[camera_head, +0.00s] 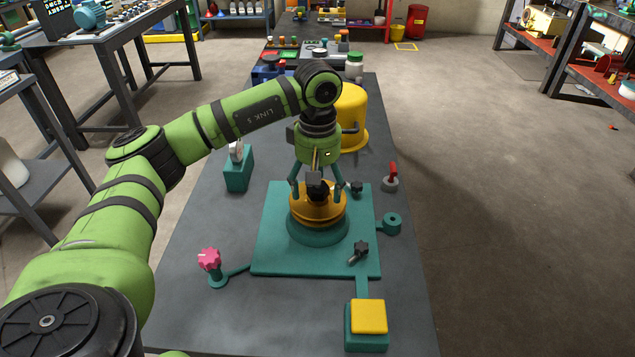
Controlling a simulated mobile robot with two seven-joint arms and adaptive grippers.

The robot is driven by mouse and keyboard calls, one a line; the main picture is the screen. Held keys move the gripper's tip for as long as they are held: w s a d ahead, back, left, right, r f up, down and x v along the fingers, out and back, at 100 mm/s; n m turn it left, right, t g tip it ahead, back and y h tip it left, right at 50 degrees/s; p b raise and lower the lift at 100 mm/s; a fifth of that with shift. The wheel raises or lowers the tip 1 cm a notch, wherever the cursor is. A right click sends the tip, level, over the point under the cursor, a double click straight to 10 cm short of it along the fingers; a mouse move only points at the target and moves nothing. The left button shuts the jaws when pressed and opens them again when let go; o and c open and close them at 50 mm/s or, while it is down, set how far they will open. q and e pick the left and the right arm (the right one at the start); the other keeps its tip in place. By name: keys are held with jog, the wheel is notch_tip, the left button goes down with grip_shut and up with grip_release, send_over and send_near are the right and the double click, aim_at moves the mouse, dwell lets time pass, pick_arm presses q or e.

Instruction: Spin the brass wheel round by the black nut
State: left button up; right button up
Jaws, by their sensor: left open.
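The brass wheel (332,213) is a round golden disc lying on a teal round base on a teal plate (275,258). The black nut (317,189) stands up near the middle of the wheel. My left gripper (316,193) comes down from above with its green fingers open. One finger is on each side of the nut, close to the wheel. I cannot tell whether the fingers touch the nut or wheel. The gripper hides the wheel's far part. My right gripper is not in view.
Black knobs (361,249) sit on the plate beside the wheel. A pink knob (209,260) stands at left and a yellow-topped block (368,316) at front right. A yellow dome (353,112) stands behind my gripper. A red-handled part (391,178) is at right.

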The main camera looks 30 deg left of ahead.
pick_arm(q)
jog(key=n, duration=0.6)
jog(key=shift+p, duration=0.35)
jog(key=n, duration=0.7)
jog(key=shift+s+p, duration=0.1)
jog(key=shift+p, duration=0.25)
jog(key=shift+c, duration=0.5)
